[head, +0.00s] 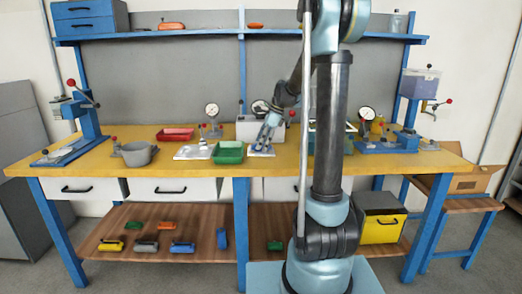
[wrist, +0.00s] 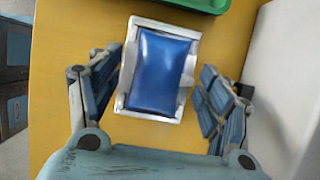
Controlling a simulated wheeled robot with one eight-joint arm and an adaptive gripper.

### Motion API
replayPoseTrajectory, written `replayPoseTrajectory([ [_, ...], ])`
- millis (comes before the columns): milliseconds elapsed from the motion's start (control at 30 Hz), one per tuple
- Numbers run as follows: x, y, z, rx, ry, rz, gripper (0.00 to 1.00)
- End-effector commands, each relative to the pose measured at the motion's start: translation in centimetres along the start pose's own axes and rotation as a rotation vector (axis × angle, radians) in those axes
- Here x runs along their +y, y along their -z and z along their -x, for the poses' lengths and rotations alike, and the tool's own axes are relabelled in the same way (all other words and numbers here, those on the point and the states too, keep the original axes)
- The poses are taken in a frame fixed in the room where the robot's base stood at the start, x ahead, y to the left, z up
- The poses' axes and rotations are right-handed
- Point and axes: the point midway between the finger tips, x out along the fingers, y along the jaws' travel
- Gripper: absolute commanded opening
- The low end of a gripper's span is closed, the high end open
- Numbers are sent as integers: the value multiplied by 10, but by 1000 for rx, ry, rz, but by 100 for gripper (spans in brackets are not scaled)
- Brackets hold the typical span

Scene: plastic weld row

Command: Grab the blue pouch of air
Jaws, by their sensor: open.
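The blue pouch (wrist: 160,72) shows in the wrist view as a shiny, puffed blue rectangle with a pale silvery border. It lies on the yellow tabletop. My gripper (wrist: 159,90) is open, with one finger on the left of the pouch and the other on the right. Gaps show between the fingers and the pouch, so neither seems to touch it. In the head view my gripper (head: 263,140) is low over the bench, and the pouch is mostly hidden there by it.
A green tray (head: 229,153) stands just left of my gripper, and a red tray (head: 175,134) lies farther left. A pale box (head: 248,128) stands behind. A grey pot (head: 138,153) and a blue press (head: 88,120) are at the bench's left.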

Motion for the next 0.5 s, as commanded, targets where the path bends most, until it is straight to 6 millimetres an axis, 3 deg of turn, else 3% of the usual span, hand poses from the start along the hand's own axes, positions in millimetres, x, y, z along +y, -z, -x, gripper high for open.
replayPoseTrajectory([
  [167,0,0,0,0,0,0,69],
  [300,0,0,0,0,-1,0,39],
  [500,1,0,0,0,-2,0,39],
])
